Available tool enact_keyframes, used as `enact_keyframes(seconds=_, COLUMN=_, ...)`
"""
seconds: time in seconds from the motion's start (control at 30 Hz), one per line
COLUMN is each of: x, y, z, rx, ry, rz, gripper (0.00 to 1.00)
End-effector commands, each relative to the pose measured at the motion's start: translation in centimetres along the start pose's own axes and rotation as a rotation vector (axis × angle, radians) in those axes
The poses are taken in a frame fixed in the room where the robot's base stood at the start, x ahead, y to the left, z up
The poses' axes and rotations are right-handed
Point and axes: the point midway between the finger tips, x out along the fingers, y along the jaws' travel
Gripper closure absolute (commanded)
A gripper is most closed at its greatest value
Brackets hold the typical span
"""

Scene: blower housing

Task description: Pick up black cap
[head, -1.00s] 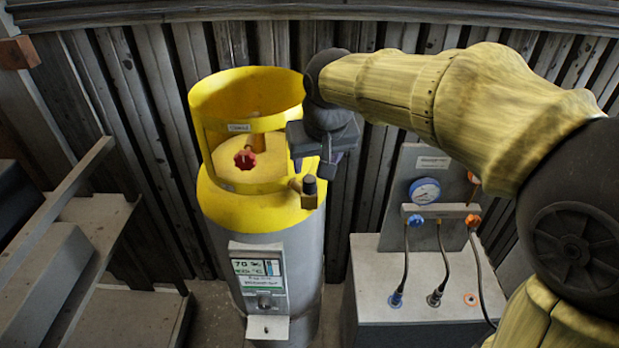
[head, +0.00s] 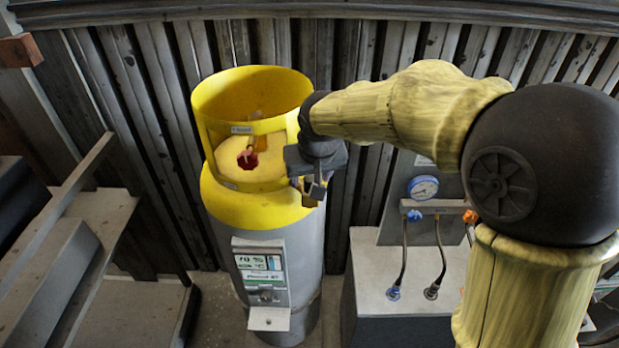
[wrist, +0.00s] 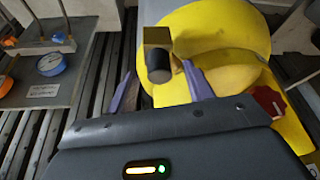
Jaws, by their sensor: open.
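The black cap (wrist: 159,68) sits on the end of a brass side fitting (wrist: 157,37) on the yellow-topped cylinder (head: 228,205). In the wrist view my gripper (wrist: 158,72) is open, with one purple finger on each side of the cap. The cap shows between the fingertips, and gaps are visible on both sides. In the head view my gripper (head: 316,184) is right above the brass fitting (head: 309,201) and largely hides the cap.
The yellow collar (head: 225,118) rises close beside my gripper, around a red valve knob (head: 247,160). A gauge panel (head: 395,205) with hoses stands to the right on a grey box (head: 365,280). A ribbed wall is behind.

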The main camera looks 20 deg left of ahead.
Motion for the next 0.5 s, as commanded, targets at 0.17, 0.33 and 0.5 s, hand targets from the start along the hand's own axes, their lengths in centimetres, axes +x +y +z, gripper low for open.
enact_keyframes(seconds=0.17, x=0.00, y=0.01, z=0.01, rx=0.000, ry=0.000, rz=0.000, gripper=0.48)
enact_keyframes(seconds=0.33, x=-0.02, y=0.00, z=0.00, rx=0.000, ry=0.000, rz=0.000, gripper=0.48)
enact_keyframes(seconds=0.5, x=-0.03, y=-0.01, z=0.00, rx=-0.001, ry=0.000, rz=0.000, gripper=0.66)
